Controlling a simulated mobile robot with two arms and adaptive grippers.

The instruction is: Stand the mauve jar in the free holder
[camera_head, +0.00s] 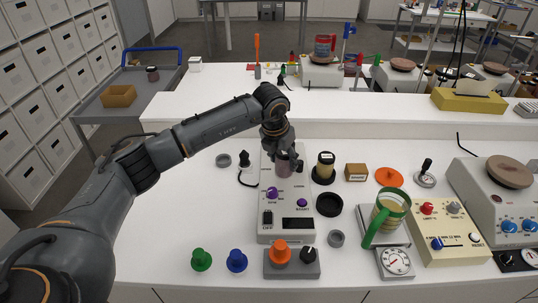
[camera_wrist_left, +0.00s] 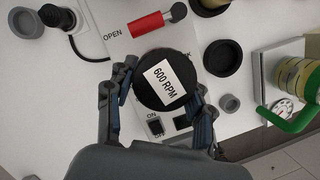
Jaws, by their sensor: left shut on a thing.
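My left gripper (camera_head: 284,158) is shut on the mauve jar (camera_head: 285,169) over the far part of a white control box. In the left wrist view the fingers (camera_wrist_left: 160,105) lie on either side of a black round top (camera_wrist_left: 150,95) labelled 600 RPM. Whether the jar touches the box is not clear. An empty black ring-shaped holder (camera_head: 329,205) lies right of the box, and it also shows in the left wrist view (camera_wrist_left: 222,58). Another black holder (camera_head: 323,179) bears a yellow jar with a dark lid (camera_head: 326,162). My right gripper is out of view.
The white control box (camera_head: 268,222) has purple knobs. Right of the empty holder stands a green-handled cup (camera_head: 388,216) on a scale. A cardboard box (camera_head: 356,172), an orange disc (camera_head: 389,177) and a small grey ring (camera_head: 336,239) lie nearby.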

